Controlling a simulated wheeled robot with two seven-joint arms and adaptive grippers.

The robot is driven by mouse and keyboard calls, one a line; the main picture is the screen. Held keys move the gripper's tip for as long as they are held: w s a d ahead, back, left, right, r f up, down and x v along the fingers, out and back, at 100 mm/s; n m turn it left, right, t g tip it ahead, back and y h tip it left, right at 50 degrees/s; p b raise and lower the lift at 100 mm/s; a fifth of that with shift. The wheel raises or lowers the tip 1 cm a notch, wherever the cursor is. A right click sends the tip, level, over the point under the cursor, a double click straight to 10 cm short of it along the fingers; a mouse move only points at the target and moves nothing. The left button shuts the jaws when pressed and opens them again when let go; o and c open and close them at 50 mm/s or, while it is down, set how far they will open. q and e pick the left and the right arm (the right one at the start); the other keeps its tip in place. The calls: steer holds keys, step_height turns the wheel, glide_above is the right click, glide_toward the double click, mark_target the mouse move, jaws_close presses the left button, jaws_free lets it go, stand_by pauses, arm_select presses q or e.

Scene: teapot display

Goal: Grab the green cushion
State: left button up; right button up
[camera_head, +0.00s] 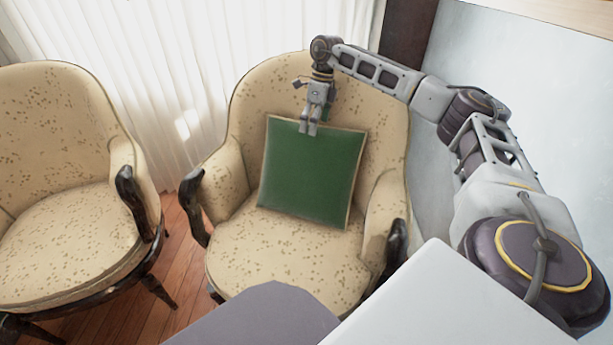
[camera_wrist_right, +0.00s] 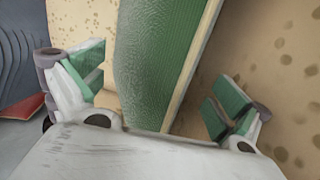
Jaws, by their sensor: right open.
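The green cushion (camera_head: 312,178) with a pale piped edge leans upright against the backrest of the right armchair. My right gripper (camera_head: 309,129) is at the cushion's top edge, pointing down. In the right wrist view the cushion (camera_wrist_right: 155,65) and its pale edge lie between the two spread fingers of the right gripper (camera_wrist_right: 160,92). The fingers are open and stand apart from the cushion on both sides. My left gripper is not in view.
The cushion's armchair (camera_head: 285,252) has patterned cream fabric and dark wooden arm ends. A matching armchair (camera_head: 65,240) stands at the left. White curtains (camera_head: 150,90) hang behind, and a pale wall (camera_head: 520,95) is at the right. Wooden floor (camera_head: 175,240) shows between the chairs.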

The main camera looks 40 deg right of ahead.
mark_target(312, 139)
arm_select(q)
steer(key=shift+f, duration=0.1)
arm_select(e)
steer(key=shift+f, duration=0.15)
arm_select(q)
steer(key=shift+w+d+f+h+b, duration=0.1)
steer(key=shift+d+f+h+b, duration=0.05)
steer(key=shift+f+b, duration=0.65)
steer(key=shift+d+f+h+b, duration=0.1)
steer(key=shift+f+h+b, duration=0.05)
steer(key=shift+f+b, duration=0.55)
arm_select(e)
steer(key=shift+a+f, duration=0.25)
steer(key=shift+f, duration=1)
steer(key=shift+a+f, duration=0.25)
steer(key=shift+f, duration=0.95)
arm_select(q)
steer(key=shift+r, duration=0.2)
arm_select(e)
steer(key=shift+c, duration=0.3)
steer(key=shift+c, duration=1.2)
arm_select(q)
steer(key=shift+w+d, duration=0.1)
arm_select(e)
steer(key=c, duration=1.2)
